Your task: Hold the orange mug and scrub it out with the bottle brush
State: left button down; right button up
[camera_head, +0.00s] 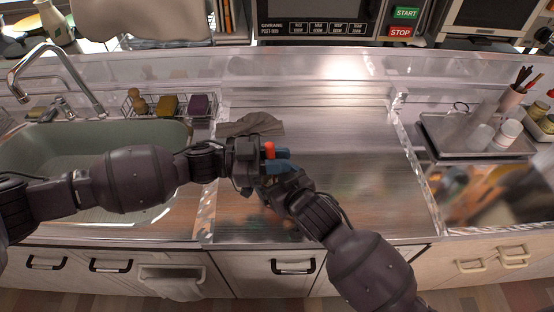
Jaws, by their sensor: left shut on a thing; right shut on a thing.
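My two grippers meet above the middle counter, just right of the sink. My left gripper (278,157) comes in from the left, with its blue fingers pointing right. My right gripper (266,186) comes up from the lower right, and its fingers are close to the left one. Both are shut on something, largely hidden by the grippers. A small red-orange piece (269,150) stands up beside the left fingers; I cannot tell whether it belongs to the mug or the brush. No whole mug or bottle brush can be made out.
A grey cloth (250,124) lies behind the grippers. The sink (40,150) with its faucet (62,75) is at left. A wire rack (128,108) holds sponges. A tray (440,124) with cups stands at right. The counter (350,150) right of the grippers is clear.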

pick_arm(q)
jog(key=shift+w+a+r, duration=0.1)
jog(key=shift+w+a, duration=0.3)
jog(key=shift+a, duration=0.2)
jog(key=shift+w+a+r, duration=0.1)
jog(key=shift+w+a, duration=0.3)
jog(key=shift+a, duration=0.2)
jog(key=shift+s+f, duration=0.25)
jog(key=shift+s, duration=0.8)
jog(key=shift+s+d+f, duration=0.1)
jog(key=shift+s+d, duration=0.2)
jog(key=shift+d, duration=0.2)
jog(key=shift+w+a, duration=0.3)
jog(key=shift+a, duration=0.25)
jog(key=shift+s+d, duration=0.25)
jog(key=shift+d, duration=0.25)
jog(key=shift+w, duration=0.75)
dwell(1.0)
